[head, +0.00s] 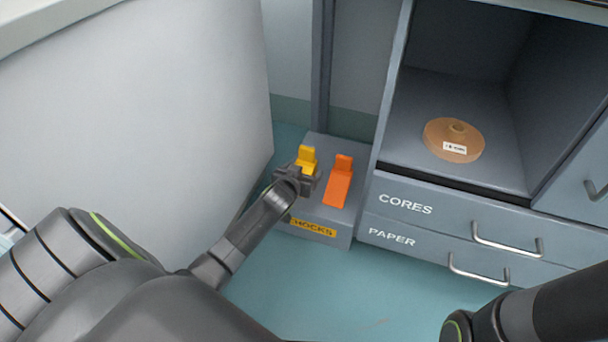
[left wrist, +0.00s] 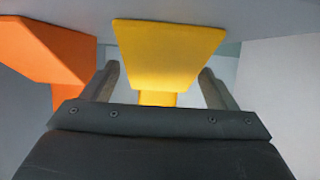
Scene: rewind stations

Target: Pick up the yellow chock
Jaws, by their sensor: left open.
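The yellow chock (head: 307,156) stands on the grey chock stand (head: 287,217), which carries a yellow label. My left gripper (head: 300,175) is at the chock and hides its lower part in the head view. In the left wrist view the yellow chock (left wrist: 168,55) is straight ahead, and its narrow lower part lies between the two fingers of my open left gripper (left wrist: 160,85). I cannot tell whether the fingers touch it. My right gripper is out of the frames; only part of my right arm shows at the lower right.
An orange chock (head: 340,182) stands close to the right on the same stand; it also shows in the left wrist view (left wrist: 45,55). A grey cabinet with drawers (head: 445,215) is to the right, with a tan disc (head: 440,138) inside. A pale panel (head: 140,100) stands left.

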